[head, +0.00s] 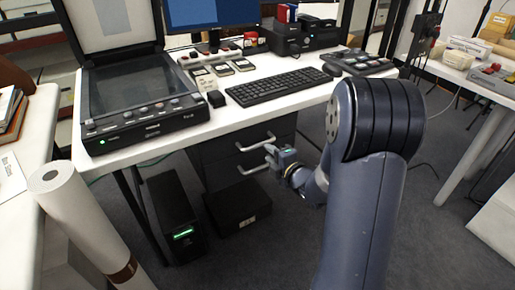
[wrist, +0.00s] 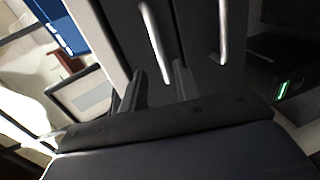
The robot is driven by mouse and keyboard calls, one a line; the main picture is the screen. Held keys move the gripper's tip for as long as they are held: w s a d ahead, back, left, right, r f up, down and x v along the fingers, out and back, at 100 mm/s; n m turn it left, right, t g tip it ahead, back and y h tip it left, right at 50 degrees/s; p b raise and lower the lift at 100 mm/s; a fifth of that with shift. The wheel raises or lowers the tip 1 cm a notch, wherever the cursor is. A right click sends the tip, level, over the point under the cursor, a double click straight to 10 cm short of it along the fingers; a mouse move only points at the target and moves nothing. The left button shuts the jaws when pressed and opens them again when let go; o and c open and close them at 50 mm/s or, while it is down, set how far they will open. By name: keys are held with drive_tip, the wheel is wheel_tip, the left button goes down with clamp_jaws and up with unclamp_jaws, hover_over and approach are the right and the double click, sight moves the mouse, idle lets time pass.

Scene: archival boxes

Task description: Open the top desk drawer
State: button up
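A dark drawer unit (head: 222,163) hangs under the white desk, with two drawer fronts that look closed. The top drawer's silver bar handle (head: 257,141) is just below the desktop. The lower drawer's handle (head: 253,168) is beneath it. My gripper (head: 272,152) is in front of the unit, near the right end of the handles. In the wrist view, which is turned sideways, the gripper's fingers (wrist: 158,80) are apart. The near end of the top handle (wrist: 153,38) shows between them; I cannot tell whether they touch it. The lower handle (wrist: 223,30) is to the right.
The desk (head: 225,120) carries a scanner (head: 130,98), a keyboard (head: 278,87) and a monitor (head: 210,12). A black computer tower (head: 172,215) and a black box (head: 237,205) stand on the floor below. A rolled white sheet (head: 80,215) stands at left. Floor at right is clear.

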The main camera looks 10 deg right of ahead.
sight(258, 145)
drive_tip(key=b+x, duration=0.1)
drive_tip(key=x, duration=0.7)
clamp_jaws()
idle(0.4)
